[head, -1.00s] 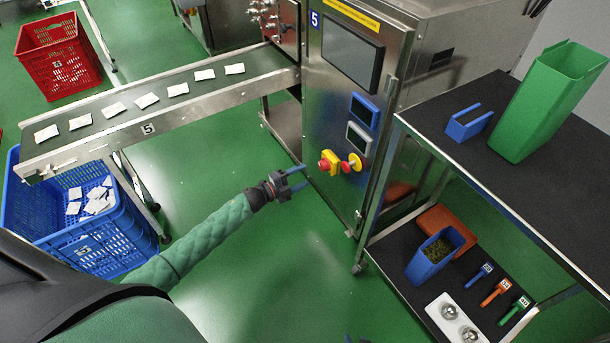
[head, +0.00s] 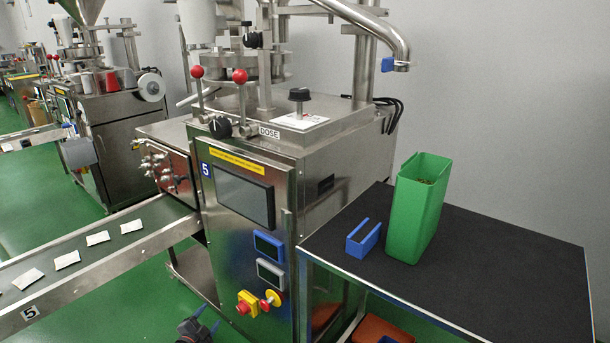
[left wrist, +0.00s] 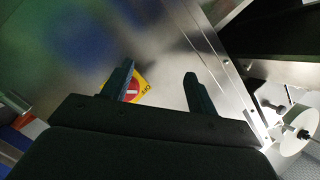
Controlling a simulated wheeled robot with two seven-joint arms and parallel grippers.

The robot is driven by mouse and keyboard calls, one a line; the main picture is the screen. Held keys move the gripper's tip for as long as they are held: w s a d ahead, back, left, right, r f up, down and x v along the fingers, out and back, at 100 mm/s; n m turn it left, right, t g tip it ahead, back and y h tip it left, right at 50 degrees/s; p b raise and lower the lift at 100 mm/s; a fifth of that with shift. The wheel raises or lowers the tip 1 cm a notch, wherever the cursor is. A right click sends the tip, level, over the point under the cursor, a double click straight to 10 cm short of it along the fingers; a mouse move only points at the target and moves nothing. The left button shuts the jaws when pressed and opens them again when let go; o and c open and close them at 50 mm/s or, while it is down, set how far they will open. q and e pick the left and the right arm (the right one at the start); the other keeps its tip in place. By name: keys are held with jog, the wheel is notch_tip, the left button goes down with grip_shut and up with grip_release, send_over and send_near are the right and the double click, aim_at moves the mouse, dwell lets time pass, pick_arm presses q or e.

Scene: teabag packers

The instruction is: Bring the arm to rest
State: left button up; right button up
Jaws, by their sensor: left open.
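My left gripper (head: 207,322) shows at the bottom edge of the head view, low in front of the steel packing machine (head: 225,260). It is to the left of and below the machine's red-and-yellow emergency stop (head: 246,303), and looks apart from the panel. In the left wrist view its two dark fingers (left wrist: 157,86) stand apart with nothing between them. A yellow label with a red button (left wrist: 134,90) shows behind one finger, against blurred steel. Most of my left arm is below the head view. My right gripper is not in view.
A conveyor (head: 105,258) with several white teabags runs left from the machine. A dark-topped steel table (head: 480,275) to the right holds a green bin (head: 417,210) and a blue holder (head: 362,240). Another machine (head: 125,130) stands behind left. Some green floor shows below the conveyor.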

pick_arm(q)
jog(key=s+d+f+n+g, duration=0.35)
jog(key=s+d+f, duration=0.4)
jog(key=s, duration=0.75)
jog(key=s+d+f+n+g, duration=0.2)
jog(key=s+d+f+n, duration=0.25)
jog(key=s+d, duration=0.8)
jog(key=s+d+f+n+g, duration=0.35)
jog(key=s+d+f, duration=0.35)
jog(key=s, duration=1)
jog(key=s+a+r+g+p, duration=0.1)
jog(key=r+p, duration=0.5)
jog(key=r, duration=0.8)
jog(key=s+a+r+g+y+p, duration=0.1)
jog(key=a+r+p, duration=0.3)
jog(key=r, duration=1.1)
jog(key=a+r+g+y+p, duration=0.1)
jog(key=a+r+g+p, duration=0.1)
jog(key=r+p, duration=0.6)
jog(key=v, duration=0.6)
jog(key=shift+w+r, duration=0.25)
jog(key=shift+r, duration=0.15)
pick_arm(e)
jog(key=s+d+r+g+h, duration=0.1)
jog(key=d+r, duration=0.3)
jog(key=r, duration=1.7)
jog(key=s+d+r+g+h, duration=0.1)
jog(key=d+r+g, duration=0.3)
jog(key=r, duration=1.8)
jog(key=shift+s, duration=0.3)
